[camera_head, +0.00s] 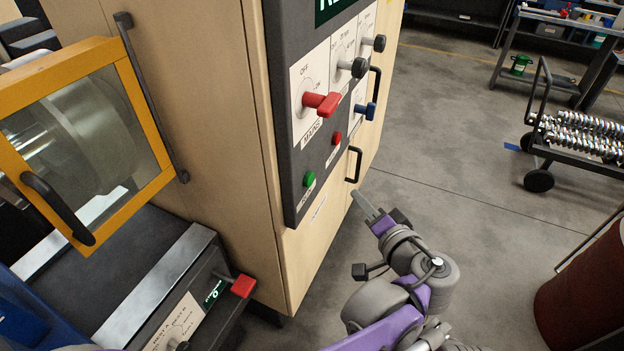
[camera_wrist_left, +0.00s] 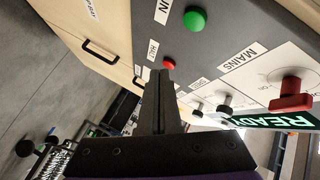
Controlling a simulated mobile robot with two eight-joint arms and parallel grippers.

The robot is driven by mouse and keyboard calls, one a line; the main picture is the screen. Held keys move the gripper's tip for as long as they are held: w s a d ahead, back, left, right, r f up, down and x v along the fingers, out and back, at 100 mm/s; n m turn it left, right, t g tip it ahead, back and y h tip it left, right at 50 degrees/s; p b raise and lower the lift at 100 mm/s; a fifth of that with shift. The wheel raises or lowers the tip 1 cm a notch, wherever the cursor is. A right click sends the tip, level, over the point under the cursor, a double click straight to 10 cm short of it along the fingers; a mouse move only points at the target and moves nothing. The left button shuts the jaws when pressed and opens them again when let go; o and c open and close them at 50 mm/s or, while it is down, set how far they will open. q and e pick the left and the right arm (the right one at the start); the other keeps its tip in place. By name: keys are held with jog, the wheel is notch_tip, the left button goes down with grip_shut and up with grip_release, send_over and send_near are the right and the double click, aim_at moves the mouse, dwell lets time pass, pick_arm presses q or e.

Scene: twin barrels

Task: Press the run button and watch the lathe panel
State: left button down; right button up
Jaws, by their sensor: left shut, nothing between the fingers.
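The green run button (camera_head: 309,178) and the red halt button (camera_head: 336,138) are low on the dark lathe panel (camera_head: 290,200). In the left wrist view the run button (camera_wrist_left: 195,20) is at the top and the halt button (camera_wrist_left: 169,63) is just beyond the fingertips. My left gripper (camera_head: 366,206) is shut and empty, right of the panel's lower part and apart from the run button. My right gripper is not in view.
A red mains handle (camera_head: 322,103) and a blue handle (camera_head: 365,110) stick out from the panel. A yellow-framed lathe guard (camera_head: 88,140) is at left, above a red knob (camera_head: 243,286). A cart (camera_head: 575,140) stands at right. The floor between is open.

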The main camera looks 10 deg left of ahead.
aim_at(309, 179)
pick_arm(q)
jog(key=w+a, duration=0.2)
jog(key=a, duration=0.5)
jog(key=shift+w, duration=0.15)
jog(key=shift+a, duration=0.1)
dwell(1.8)
jog(key=shift+w+a+p, duration=0.15)
jog(key=shift+a+p, duration=0.15)
jog(key=shift+p, duration=0.05)
